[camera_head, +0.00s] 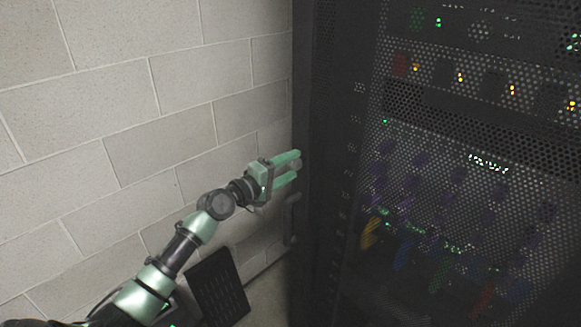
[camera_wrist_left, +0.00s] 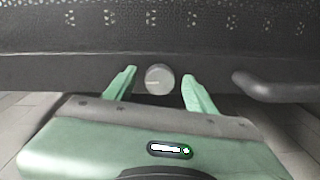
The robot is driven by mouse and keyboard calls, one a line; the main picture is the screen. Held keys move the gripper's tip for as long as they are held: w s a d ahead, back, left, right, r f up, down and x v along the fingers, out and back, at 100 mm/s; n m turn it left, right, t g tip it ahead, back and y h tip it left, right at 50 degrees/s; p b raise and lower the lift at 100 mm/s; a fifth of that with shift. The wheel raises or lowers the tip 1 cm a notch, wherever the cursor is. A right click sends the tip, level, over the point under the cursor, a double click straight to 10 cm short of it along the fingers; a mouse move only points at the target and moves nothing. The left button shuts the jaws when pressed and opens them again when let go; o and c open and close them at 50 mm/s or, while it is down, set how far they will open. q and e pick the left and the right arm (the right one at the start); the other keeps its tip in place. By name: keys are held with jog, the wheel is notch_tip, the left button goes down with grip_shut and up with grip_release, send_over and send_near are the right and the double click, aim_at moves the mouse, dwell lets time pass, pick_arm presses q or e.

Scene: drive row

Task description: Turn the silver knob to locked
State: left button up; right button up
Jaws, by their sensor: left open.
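The silver knob (camera_wrist_left: 159,79) is a small round disc on the dark door frame of the rack. In the left wrist view it sits between the two green fingers of my left gripper (camera_wrist_left: 160,88), with a gap on both sides. In the head view my left gripper (camera_head: 291,168) reaches the left edge of the rack door (camera_head: 455,150). It is open and not closed on the knob. The knob's turn position is too small to read. My right gripper is not in view.
A dark door handle (camera_head: 291,218) stands out just below the gripper; it also shows at the right in the left wrist view (camera_wrist_left: 275,88). A pale block wall (camera_head: 150,130) is on the left. A dark perforated panel (camera_head: 217,287) is low beside my arm.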

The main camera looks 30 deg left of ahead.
pick_arm(q)
jog(key=b+v, duration=0.2)
jog(key=v, duration=0.5)
jog(key=shift+s, duration=0.15)
jog(key=shift+a, duration=0.1)
